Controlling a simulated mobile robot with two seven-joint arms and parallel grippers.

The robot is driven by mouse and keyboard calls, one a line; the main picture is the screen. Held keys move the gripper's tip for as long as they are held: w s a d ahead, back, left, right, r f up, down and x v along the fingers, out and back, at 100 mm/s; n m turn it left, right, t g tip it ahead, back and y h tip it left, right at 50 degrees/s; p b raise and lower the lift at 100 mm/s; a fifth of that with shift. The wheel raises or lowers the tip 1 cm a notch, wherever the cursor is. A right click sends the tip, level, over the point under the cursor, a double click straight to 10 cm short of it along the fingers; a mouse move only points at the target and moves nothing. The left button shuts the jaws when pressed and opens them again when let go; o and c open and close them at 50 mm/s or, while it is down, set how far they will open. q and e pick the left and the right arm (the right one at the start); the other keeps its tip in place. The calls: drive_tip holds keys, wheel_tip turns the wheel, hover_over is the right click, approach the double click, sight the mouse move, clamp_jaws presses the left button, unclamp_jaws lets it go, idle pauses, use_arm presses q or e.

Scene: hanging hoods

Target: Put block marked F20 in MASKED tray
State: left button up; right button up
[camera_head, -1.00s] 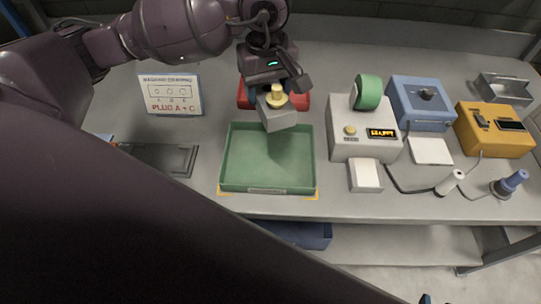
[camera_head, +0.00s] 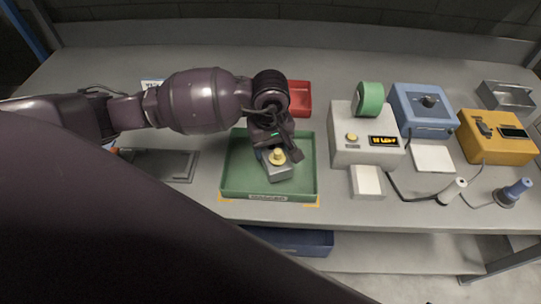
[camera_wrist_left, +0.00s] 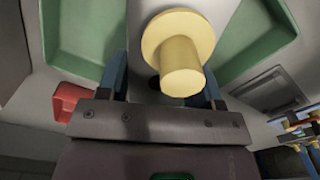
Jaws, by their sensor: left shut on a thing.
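A grey block with a yellow round peg on top (camera_head: 279,172) is in the grip of my left gripper (camera_head: 273,150). It is over or inside the green tray (camera_head: 240,192), right of its middle; I cannot tell whether it touches the tray floor. No F20 mark can be read on it. The green tray has a small label on its front wall, too small to read. In the left wrist view the block (camera_wrist_left: 150,30) and its peg (camera_wrist_left: 182,65) sit between the blue fingers, with green tray walls (camera_wrist_left: 75,40) around. My right gripper is not in view.
A red tray (camera_head: 300,97) stands behind the green one. A grey label machine (camera_head: 350,148) with a green roll stands to the right, then a blue box (camera_head: 422,108) and a yellow box (camera_head: 497,140). A dark flat plate (camera_head: 165,166) lies left.

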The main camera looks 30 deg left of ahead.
use_arm(q)
wheel_tip(320, 180, down, 3)
drive_tip(key=shift+f, duration=0.5)
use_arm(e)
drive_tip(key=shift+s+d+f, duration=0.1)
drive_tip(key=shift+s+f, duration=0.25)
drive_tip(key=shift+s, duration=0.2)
use_arm(q)
drive_tip(key=shift+f, duration=0.2)
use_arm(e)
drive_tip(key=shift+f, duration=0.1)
use_arm(q)
drive_tip(key=o, duration=1.3)
drive_tip(key=shift+o, duration=0.2)
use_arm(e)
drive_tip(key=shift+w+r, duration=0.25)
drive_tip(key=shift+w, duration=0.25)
